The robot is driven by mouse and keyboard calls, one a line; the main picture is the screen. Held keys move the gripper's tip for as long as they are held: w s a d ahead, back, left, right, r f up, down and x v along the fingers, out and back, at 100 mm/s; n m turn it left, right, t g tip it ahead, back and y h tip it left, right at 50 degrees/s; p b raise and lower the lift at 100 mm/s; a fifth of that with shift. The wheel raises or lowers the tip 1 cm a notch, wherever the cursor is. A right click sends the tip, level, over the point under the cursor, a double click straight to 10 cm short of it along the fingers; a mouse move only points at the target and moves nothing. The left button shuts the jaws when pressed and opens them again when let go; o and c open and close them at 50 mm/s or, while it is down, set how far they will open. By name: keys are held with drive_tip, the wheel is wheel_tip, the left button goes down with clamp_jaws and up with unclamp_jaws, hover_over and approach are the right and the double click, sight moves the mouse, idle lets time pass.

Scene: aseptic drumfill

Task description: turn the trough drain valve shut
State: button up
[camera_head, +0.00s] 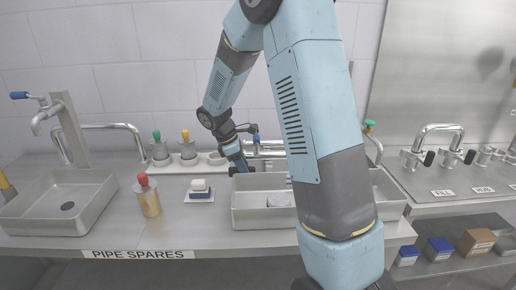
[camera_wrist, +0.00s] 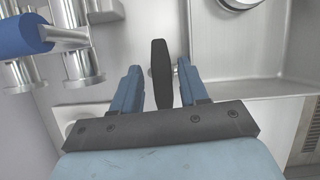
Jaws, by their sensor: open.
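The steel trough (camera_head: 262,219) is set in the bench in the head view, its middle part hidden by my arm. Its wall (camera_wrist: 203,50) is on the right in the wrist view. A dark upright lever (camera_wrist: 161,85), which looks like the drain valve handle, stands beside that wall, with a small metal stem at its right. My gripper (camera_head: 241,169) is low at the trough's left end. In the wrist view my gripper (camera_wrist: 160,67) is open, its blue fingers on either side of the lever with gaps visible. Whether the valve is open or shut I cannot tell.
A blue-handled tap (camera_wrist: 22,36) on metal fittings is at upper left in the wrist view. In the head view, a red-capped bottle (camera_head: 148,197), a small block stack (camera_head: 200,190) and a sink (camera_head: 62,205) stand to the left. Capped bottles (camera_head: 187,147) stand behind.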

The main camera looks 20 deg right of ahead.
drive_tip(key=n+t, duration=0.2)
drive_tip(key=n, duration=0.2)
drive_tip(key=shift+n, duration=0.4)
drive_tip(key=n+t, duration=0.1)
drive_tip(key=n, duration=0.2)
drive_tip(key=shift+n, duration=0.3)
drive_tip(key=n+t+y, duration=0.1)
drive_tip(key=n, duration=0.2)
drive_tip(key=shift+w, duration=0.1)
drive_tip(key=shift+a+r+n+t, duration=0.1)
drive_tip(key=shift+r+n+t, duration=0.2)
drive_tip(key=v, duration=1.4)
drive_tip(key=s+d+r+m+y, duration=0.1)
drive_tip(key=s+r+m, duration=0.3)
drive_tip(key=s+m, duration=0.5)
drive_tip(key=s+d+r+m+t+y, duration=0.1)
drive_tip(key=s+d+r+m, duration=0.2)
drive_tip(key=s+m, duration=0.6)
drive_tip(key=shift+d+r+m, duration=0.4)
drive_tip(key=shift+r+m, duration=0.1)
drive_tip(key=shift+m, duration=0.5)
